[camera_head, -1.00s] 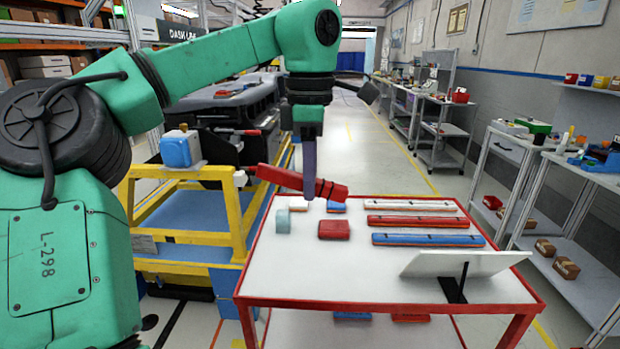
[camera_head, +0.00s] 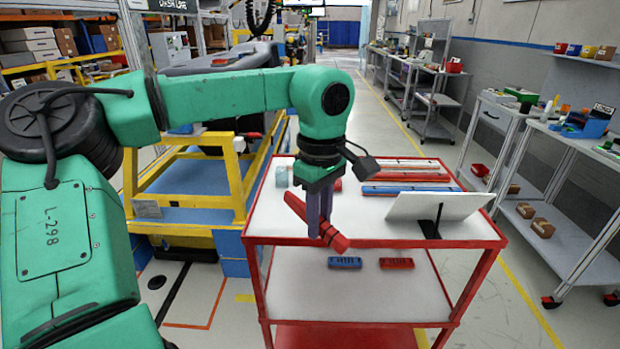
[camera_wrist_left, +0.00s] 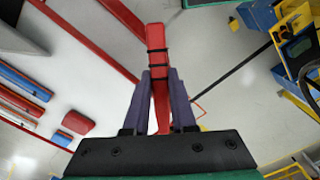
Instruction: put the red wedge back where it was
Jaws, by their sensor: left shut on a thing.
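The red wedge (camera_head: 333,236) is a long red piece with black bands near one end. My left gripper (camera_head: 319,228) points down with its purple fingers shut on the wedge. In the head view the wedge lies tilted across the fingers, in front of the left part of the cart's front edge. The left wrist view shows the wedge (camera_wrist_left: 156,50) between the two fingers (camera_wrist_left: 161,78), its banded end sticking out past them. A red cart (camera_head: 275,217) with a white top stands below and behind it. My right gripper is out of view.
On the cart top lie a white bar (camera_head: 400,164), a red bar (camera_head: 405,177), a blue bar (camera_head: 410,190) and a pale teal block (camera_head: 281,176). A tilted white panel (camera_head: 440,206) stands at front right. The lower shelf holds a blue piece (camera_head: 345,262) and a red piece (camera_head: 397,263).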

